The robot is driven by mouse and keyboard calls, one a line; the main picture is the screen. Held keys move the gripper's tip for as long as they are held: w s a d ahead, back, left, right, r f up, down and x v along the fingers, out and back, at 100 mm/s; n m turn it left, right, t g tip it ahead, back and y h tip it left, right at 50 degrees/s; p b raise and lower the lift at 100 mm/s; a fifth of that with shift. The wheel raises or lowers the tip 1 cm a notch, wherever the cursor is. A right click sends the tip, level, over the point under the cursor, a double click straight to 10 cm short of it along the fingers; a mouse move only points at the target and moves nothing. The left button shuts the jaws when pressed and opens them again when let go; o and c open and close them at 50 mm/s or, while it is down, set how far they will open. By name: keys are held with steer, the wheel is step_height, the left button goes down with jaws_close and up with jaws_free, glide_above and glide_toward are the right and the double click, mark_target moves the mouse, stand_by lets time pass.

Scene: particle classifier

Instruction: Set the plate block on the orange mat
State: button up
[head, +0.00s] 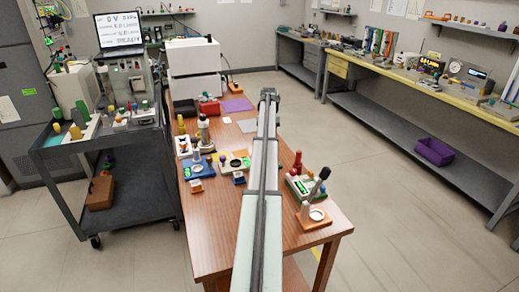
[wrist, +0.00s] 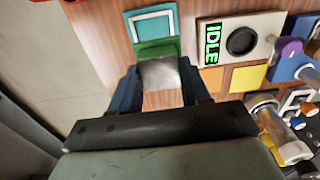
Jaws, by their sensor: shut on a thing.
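My gripper (wrist: 162,88) has its two dark blue fingers on either side of a grey metallic block (wrist: 160,72), which I take to be the plate block. A green part (wrist: 157,48) lies directly beyond it; I cannot tell whether it belongs to the block. In the head view my arm hides the block, and my gripper (head: 268,95) shows only as a small dark end.
A teal mat with a white square outline (wrist: 135,25) is beyond the green part. A pale device reading IDLE (wrist: 225,45) and a yellow mat (wrist: 248,78) are to the right. Knobs and metal cylinders (wrist: 265,108) crowd the right side. A purple mat (head: 237,104) lies farther back.

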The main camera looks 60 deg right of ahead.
steer(key=w+d+f, duration=0.1)
steer(key=w+d, duration=0.2)
steer(key=w, duration=1.3)
steer(key=shift+w+f, duration=0.1)
steer(key=shift+f, duration=4.65)
steer(key=shift+f, duration=0.15)
steer(key=o, duration=1.2)
step_height(320, 180, up, 12)
